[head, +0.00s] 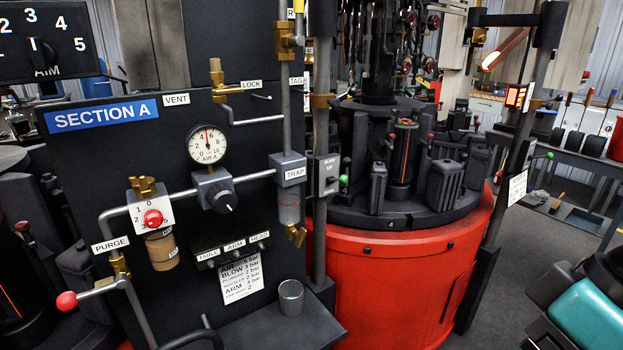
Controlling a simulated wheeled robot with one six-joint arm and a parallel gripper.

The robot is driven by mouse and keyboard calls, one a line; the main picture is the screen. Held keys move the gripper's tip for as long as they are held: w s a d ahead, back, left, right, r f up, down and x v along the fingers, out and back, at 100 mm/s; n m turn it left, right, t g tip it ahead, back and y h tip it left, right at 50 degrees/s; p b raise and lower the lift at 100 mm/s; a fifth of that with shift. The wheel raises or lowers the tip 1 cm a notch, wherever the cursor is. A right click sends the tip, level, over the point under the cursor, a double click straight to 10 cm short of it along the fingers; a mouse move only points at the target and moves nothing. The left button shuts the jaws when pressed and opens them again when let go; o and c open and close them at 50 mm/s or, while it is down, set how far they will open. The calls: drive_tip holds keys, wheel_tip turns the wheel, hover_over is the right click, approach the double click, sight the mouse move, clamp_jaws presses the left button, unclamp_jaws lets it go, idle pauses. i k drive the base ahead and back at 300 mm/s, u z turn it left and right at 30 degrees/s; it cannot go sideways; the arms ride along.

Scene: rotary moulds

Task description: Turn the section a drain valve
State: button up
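The section A panel (190,130) stands at the left, with a blue SECTION A sign (101,114). On its right side is a grey block labelled TRAP (288,169), with a clear bowl (289,207) under it holding some reddish liquid at the bottom. A small brass drain valve (297,236) hangs below the bowl, its lever angled down to the right. A grey metal cup (291,297) stands on the ledge below the valve. No gripper fingers can be made out; a teal and dark part at the lower right may be my arm.
A pressure gauge (207,143), a regulator knob (224,202), a red selector knob (153,218) and a red-ended PURGE lever (68,301) crowd the panel. A vertical post (320,120) stands just right of the trap. The red mould turret (400,275) is behind it.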

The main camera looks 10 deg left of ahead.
sight(300, 236)
drive_tip(key=z, duration=1.4)
drive_tip(key=k, duration=1.3)
drive_tip(key=u, duration=0.9)
drive_tip(key=i, duration=1)
